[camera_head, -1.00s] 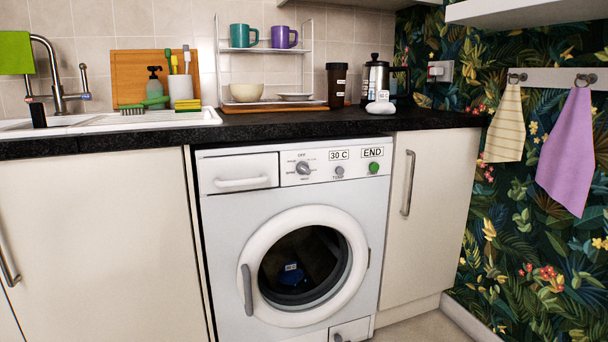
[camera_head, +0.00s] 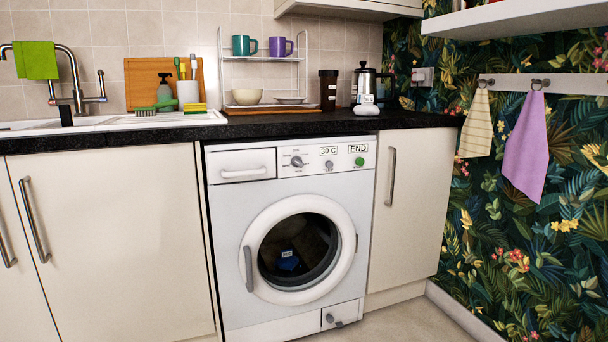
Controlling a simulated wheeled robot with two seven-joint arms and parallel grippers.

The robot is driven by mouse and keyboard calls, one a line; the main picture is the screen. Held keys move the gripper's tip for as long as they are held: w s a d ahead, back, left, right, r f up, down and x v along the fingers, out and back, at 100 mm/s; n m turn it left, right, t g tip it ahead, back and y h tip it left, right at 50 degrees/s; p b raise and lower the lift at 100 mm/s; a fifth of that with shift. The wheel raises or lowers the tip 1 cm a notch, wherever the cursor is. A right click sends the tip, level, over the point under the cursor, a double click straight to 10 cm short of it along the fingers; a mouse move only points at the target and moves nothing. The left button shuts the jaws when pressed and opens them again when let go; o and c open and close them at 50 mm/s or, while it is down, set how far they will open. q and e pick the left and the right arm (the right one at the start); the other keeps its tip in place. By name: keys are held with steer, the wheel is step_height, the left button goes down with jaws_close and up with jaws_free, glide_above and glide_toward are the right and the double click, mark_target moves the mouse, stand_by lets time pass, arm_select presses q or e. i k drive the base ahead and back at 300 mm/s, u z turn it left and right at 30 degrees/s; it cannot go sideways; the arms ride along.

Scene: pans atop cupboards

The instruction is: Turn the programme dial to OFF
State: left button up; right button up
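The programme dial (camera_head: 297,162) is a grey round knob on the white control panel at the top of the washing machine (camera_head: 222,215). Small print rings the dial, with a word above it too small to read surely now. Where its pointer stands I cannot tell surely. To its right are a small grey knob (camera_head: 329,165) under a "30 C" label and a green button (camera_head: 360,162) under an "END" label. The round door (camera_head: 256,222) is shut, with dark laundry and something blue behind the glass. Neither of my grippers is in view.
A black worktop (camera_head: 270,127) runs above the machine, with a sink (camera_head: 100,122) at left and a coffee pot (camera_head: 366,84) at right. Cream cupboards (camera_head: 110,230) flank the machine. The floor (camera_head: 400,322) in front right is clear.

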mark_target(296, 162)
steer(key=z, duration=0.25)
steer(key=i, duration=1.05)
steer(key=u, duration=0.7)
